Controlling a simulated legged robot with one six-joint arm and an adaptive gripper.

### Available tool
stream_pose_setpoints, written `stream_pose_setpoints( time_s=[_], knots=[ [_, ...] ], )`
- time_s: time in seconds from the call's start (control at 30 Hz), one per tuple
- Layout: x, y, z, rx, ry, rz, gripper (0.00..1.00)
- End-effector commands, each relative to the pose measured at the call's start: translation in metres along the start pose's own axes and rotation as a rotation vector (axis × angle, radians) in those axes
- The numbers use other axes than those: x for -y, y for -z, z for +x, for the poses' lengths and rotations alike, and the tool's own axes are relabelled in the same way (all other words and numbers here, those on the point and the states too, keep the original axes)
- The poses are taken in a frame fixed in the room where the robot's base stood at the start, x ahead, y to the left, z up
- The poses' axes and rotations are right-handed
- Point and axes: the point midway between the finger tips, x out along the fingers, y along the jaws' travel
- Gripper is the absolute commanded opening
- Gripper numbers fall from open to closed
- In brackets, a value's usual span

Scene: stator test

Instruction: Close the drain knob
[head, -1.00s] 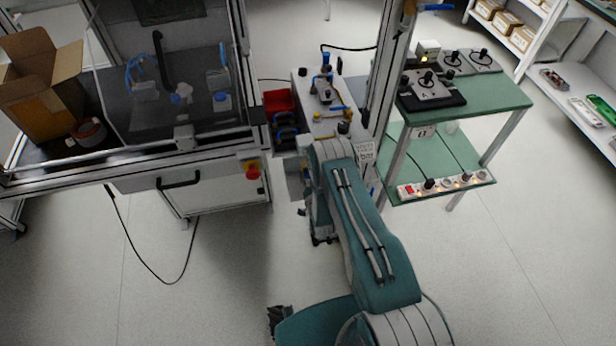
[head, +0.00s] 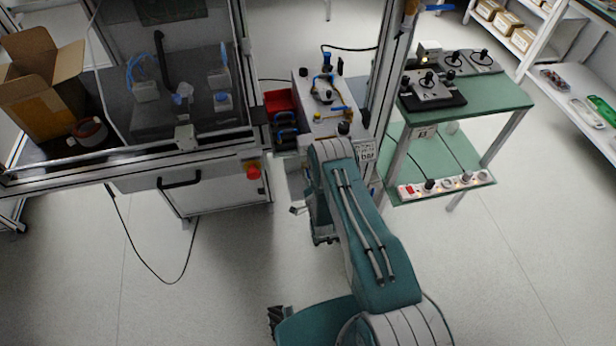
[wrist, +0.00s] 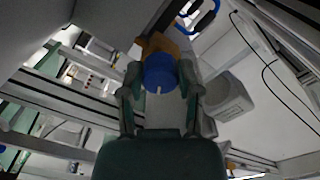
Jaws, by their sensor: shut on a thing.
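The drain knob, a round blue knob (wrist: 160,70) with a short white mark on its face, shows in the wrist view. It sits in front of a brown-orange part. My gripper (wrist: 161,84) has one finger on each side of the knob and is shut on it. The white mark points toward the lower edge of the wrist picture. In the head view my arm hides the knob, and I cannot make out the gripper's fingertips there.
A framed enclosure (head: 215,190) with a red button is at left. A green shelf cart (head: 480,116) stands at right. Open floor lies on both sides.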

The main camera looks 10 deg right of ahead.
Motion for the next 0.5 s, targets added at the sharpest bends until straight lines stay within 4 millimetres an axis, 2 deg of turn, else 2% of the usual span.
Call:
stream_pose_setpoints(
  time_s=[0.2, 0.23, 0.3, 0.5],
  knots=[
    [-0.0009, 0.0015, 0.0013, -0.003, -0.003, 0.000, 0.00],
    [-0.0010, 0.0015, 0.0013, -0.003, -0.003, 0.000, 0.54],
    [-0.0010, 0.0016, 0.0011, -0.003, -0.003, -0.001, 0.79],
    [-0.0003, 0.0010, 0.0003, -0.002, -0.002, -0.001, 0.79]
  ],
)
